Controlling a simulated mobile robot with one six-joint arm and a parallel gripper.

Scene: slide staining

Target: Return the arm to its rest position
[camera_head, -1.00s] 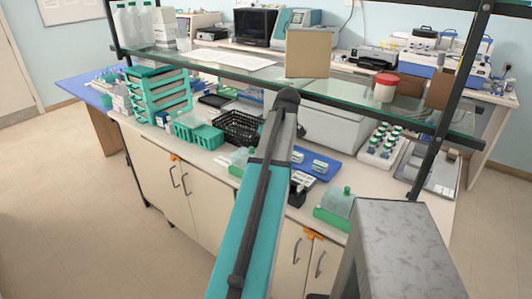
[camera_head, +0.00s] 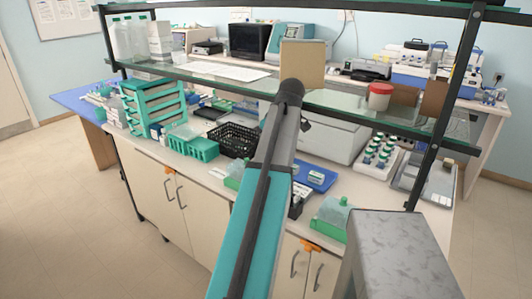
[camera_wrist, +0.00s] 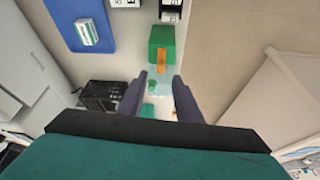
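My gripper (camera_wrist: 159,80) shows in the wrist view with two dark fingers spread apart and nothing held between them. Beyond the fingers is a clear item with green parts (camera_wrist: 153,88); whether it is touched cannot be told, but it looks farther down. A green block with an orange strip (camera_wrist: 163,45) lies ahead of it. In the head view my teal and grey arm reaches up over the bench front, its upper end in front of the glass shelf (camera_head: 215,72). The gripper is mostly hidden behind my arm there.
On the bench stand a green drawer rack (camera_head: 153,105), a black basket (camera_head: 233,140), a blue tray (camera_head: 322,182), a green-based clear container (camera_head: 332,218), a vial rack (camera_head: 378,157) and a scale (camera_head: 420,178). The dark shelf post (camera_head: 440,125) rises at right. Floor at left is clear.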

